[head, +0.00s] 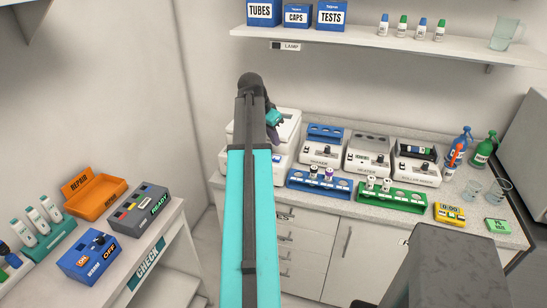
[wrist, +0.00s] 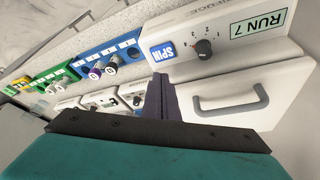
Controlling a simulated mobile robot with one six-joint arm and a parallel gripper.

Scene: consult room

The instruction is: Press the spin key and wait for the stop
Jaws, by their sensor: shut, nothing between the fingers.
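The white centrifuge (head: 283,168) stands at the left end of the counter, partly hidden behind my arm in the head view. My gripper (wrist: 159,80) is shut and empty. Its fingertips show just below the SPIN key in the wrist picture; I cannot tell whether they touch the panel.
Right of the centrifuge stand several white devices, including a shaker (head: 322,147), with a blue rack (head: 320,182) and a green rack (head: 390,196) in front. A yellow timer (head: 449,214) sits farther right. A side table (head: 150,262) on the left holds boxes and an orange tray (head: 94,195).

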